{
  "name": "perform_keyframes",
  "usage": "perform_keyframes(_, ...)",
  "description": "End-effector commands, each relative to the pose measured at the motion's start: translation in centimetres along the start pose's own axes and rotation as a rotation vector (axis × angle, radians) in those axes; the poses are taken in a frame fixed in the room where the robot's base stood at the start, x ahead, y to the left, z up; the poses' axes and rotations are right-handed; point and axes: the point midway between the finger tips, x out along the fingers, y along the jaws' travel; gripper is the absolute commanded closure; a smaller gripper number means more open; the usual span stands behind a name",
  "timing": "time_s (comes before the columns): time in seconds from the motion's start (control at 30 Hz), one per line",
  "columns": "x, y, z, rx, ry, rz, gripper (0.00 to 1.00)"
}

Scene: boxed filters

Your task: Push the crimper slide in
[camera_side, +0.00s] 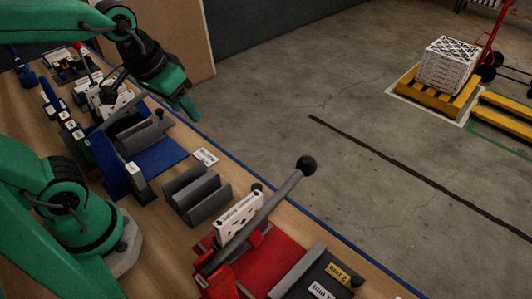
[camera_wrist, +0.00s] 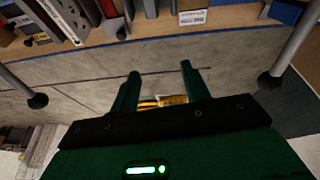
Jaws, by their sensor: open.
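My gripper (camera_side: 186,104) is at the upper left of the side view, above the bench's far edge. In the wrist view its two green fingers (camera_wrist: 159,70) are apart with nothing between them, over the floor beyond the bench. A red crimper-like station (camera_side: 265,260) with a white holed plate (camera_side: 238,215) and a long grey lever (camera_side: 270,205) ending in a black ball stands at the front. A similar blue station (camera_side: 160,156) is farther back, nearer my gripper. I cannot tell which part is the slide. My gripper touches neither station.
A grey trough-like holder (camera_side: 195,193) stands between the stations, with a white label card (camera_side: 205,157) near it. Two grey rods with black balls (camera_wrist: 38,101) stick out past the bench edge in the wrist view. The floor beyond the edge is clear near the bench.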

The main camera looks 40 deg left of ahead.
Motion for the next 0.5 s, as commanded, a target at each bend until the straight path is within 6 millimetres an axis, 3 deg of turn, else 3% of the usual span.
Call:
perform_keyframes(0.27,0.6,0.6,-0.4,-0.015,-0.022,0.002,0.53)
perform_keyframes(0.5,2.9,2.4,-1.6,-0.069,-0.096,0.001,0.53)
